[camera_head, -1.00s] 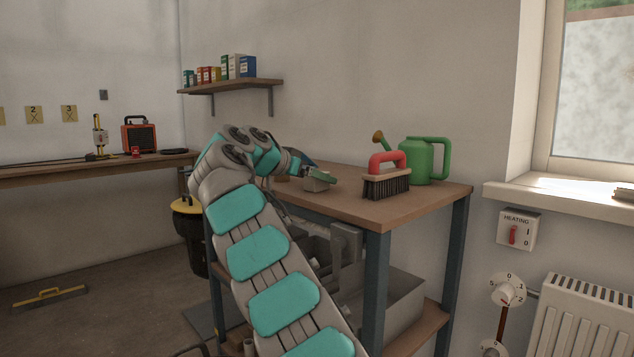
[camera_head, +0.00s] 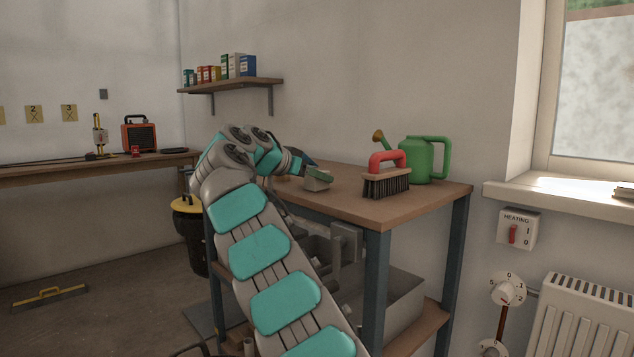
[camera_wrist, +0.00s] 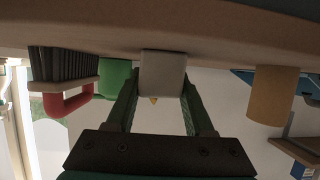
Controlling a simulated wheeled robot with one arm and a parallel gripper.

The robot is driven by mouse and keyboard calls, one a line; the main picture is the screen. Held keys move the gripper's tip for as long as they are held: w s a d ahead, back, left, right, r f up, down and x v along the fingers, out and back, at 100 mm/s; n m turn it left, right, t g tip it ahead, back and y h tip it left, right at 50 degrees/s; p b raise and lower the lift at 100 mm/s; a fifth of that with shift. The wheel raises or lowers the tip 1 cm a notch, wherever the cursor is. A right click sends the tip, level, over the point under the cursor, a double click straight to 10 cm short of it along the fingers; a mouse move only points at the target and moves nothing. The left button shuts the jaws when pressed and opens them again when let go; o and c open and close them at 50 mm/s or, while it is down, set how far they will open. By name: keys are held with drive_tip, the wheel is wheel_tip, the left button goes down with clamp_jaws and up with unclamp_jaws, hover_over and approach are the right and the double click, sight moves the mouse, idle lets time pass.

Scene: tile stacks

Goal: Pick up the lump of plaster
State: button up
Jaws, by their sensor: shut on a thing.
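The lump of plaster (camera_head: 318,184) is a small pale grey block at the left part of the workbench top. In the wrist view, which is upside down, the lump (camera_wrist: 162,72) sits between the two green fingers of my gripper (camera_wrist: 161,92). My gripper (camera_head: 319,175) is shut on it, with one finger on each side. In the head view my arm comes in from the lower middle and the near finger covers part of the lump. The lump is at or very close to the bench surface; I cannot tell whether it touches.
A red-handled brush (camera_head: 386,183) and a green watering can (camera_head: 416,160) stand to the right on the workbench (camera_head: 345,205). A tan cylinder (camera_wrist: 273,93) stands on the lump's other side. Bare bench top lies between lump and brush.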

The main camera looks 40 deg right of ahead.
drive_tip(key=shift+r, duration=0.1)
clamp_jaws()
drive_tip(key=shift+r+p, duration=1.05)
drive_tip(key=shift+r, duration=0.55)
drive_tip(key=shift+s+r, duration=0.1)
drive_tip(key=shift+r, duration=0.05)
drive_tip(key=shift+s+a+b, duration=0.3)
drive_tip(key=shift+s+b, duration=0.35)
drive_tip(key=shift+b, duration=0.15)
drive_tip(key=s+a+r+b, duration=0.1)
drive_tip(key=s+a+b, duration=0.2)
drive_tip(key=s, duration=1)
drive_tip(key=a, duration=0.3)
drive_tip(key=shift+a+r, duration=0.2)
